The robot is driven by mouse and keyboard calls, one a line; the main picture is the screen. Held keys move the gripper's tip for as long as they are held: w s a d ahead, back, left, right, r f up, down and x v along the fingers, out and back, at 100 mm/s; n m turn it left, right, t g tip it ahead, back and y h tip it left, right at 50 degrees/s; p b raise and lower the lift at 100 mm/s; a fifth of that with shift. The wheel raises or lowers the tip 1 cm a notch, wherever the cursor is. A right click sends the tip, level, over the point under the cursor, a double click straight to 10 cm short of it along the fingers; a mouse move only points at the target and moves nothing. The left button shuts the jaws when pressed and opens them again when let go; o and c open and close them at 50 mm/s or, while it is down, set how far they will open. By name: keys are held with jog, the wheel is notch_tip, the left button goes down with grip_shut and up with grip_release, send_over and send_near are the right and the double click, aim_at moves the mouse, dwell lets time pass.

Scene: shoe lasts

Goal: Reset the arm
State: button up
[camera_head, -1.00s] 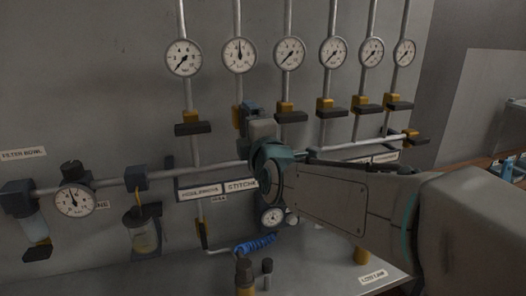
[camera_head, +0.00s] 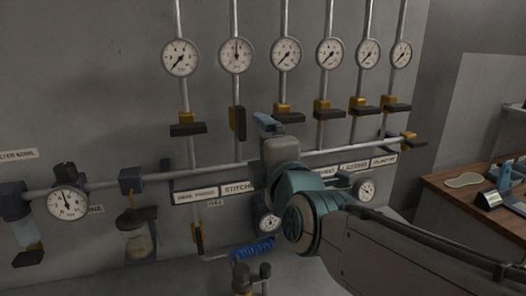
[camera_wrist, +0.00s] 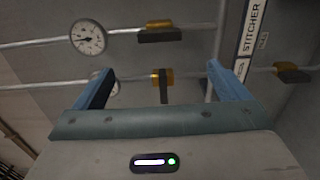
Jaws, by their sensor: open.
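My gripper (camera_wrist: 162,90) is open and empty in the wrist view, its two blue fingers spread wide. Between them, beyond the fingertips, is a valve (camera_wrist: 162,77) with a yellow body and a dark handle set across its pipe. In the head view my gripper (camera_head: 264,122) is raised in front of the panel, near the valve row, its blue finger showing above the grey housing. The valve with its handle along the pipe (camera_head: 238,123) is just left of it. My arm hides part of the manifold and its labels.
The wall panel (camera_head: 90,90) carries several gauges, pipes and yellow valves with dark handles. A wooden bench (camera_head: 460,205) stands at right.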

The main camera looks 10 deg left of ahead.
jog(key=s+d+f+m+g+h, duration=0.1)
jog(key=d+f+m+g+h, duration=0.45)
jog(key=d+f+m, duration=0.75)
jog(key=s+d+f+m+g+h, duration=0.4)
jog(key=s+d+f+m+g, duration=0.2)
jog(key=s+d+f+m, duration=0.5)
jog(key=shift+s+d+f, duration=0.75)
jog(key=shift+s+d, duration=0.15)
jog(key=shift+d, duration=0.3)
jog(key=shift+g, duration=0.25)
